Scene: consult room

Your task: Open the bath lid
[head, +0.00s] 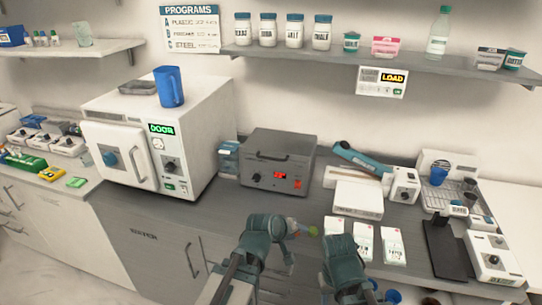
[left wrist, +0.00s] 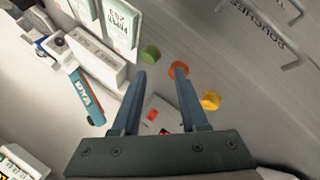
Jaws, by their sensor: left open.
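The bath appears to be the grey box (head: 255,178) with a red display, a knob and an orange button, standing at the back of the counter. Its lid (head: 281,146) lies flat and shut on top, with a dark bar handle (head: 287,157). My left gripper (head: 304,231) is in front of the bath, low over the counter and apart from the lid. In the left wrist view its two fingers (left wrist: 160,73) are spread with nothing held. Part of a grey box with red marks shows beyond them. My right gripper (head: 345,252) is to its right; its fingers are not clear.
A white oven-like unit (head: 203,150) with a blue jug (head: 169,87) on top stands left of the bath. White cartons (head: 364,240), a white box (head: 358,198) and a blue-handled tool (head: 361,158) lie to the right. Green (left wrist: 151,54), orange (left wrist: 178,68) and yellow (left wrist: 211,100) round pieces lie near my left fingers.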

